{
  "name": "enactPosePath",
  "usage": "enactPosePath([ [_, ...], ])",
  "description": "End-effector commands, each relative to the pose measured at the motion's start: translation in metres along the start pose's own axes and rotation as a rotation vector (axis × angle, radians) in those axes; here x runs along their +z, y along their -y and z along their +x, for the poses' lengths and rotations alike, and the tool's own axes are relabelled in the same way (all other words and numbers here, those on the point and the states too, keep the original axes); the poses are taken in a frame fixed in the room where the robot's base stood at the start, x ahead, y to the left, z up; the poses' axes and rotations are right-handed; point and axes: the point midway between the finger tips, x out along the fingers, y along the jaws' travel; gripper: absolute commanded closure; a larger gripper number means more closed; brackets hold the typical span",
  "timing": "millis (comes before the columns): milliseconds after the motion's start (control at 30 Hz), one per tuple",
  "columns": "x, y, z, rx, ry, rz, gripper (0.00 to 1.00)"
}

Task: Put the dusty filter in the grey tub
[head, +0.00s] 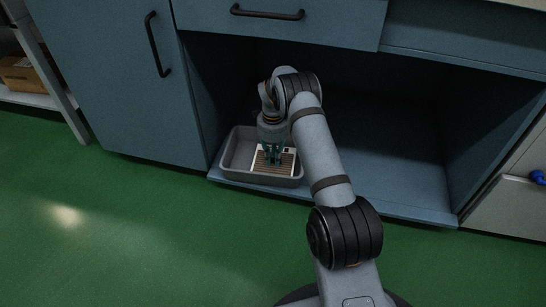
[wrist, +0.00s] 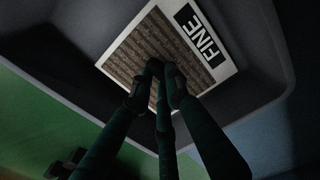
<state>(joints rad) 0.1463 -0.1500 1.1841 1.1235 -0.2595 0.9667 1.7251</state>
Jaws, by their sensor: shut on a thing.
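The filter (head: 263,167) is a flat panel with a white frame and brown pleats. In the wrist view the filter (wrist: 195,62) carries a black label reading "FINE". It lies within the outline of the grey tub (head: 234,153), and the tub's walls (wrist: 265,55) surround it in the wrist view. I cannot tell whether it touches the tub's floor. My gripper (head: 273,157) points down into the tub and is shut on the filter. In the wrist view its dark green fingers (wrist: 163,78) meet near the middle of the filter.
The tub stands at the left end of an open bay's blue shelf (head: 370,185) under a cabinet. The shelf to its right is clear. A blue door (head: 120,75) with a black handle is at left, and a drawer (head: 285,18) is above. Green floor (head: 120,235) lies in front.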

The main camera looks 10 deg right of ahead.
Motion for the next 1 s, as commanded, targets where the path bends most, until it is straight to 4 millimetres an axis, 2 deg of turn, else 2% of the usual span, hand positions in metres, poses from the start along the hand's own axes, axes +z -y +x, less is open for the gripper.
enactPosePath([
  [133, 0.0, 0.0, 0.005, 0.0, 0.0, 0.0, 1.0],
  [167, 0.0, 0.0, 0.003, 0.0, 0.0, 0.0, 0.83],
  [467, 0.0, 0.0, 0.003, 0.0, 0.0, 0.0, 0.66],
  [767, 0.0, 0.0, 0.001, 0.0, 0.0, 0.0, 0.66],
  [867, 0.0, 0.0, -0.007, -0.001, 0.0, 0.0, 0.66],
  [1000, 0.0, 0.001, -0.026, -0.001, 0.001, 0.0, 0.66],
])
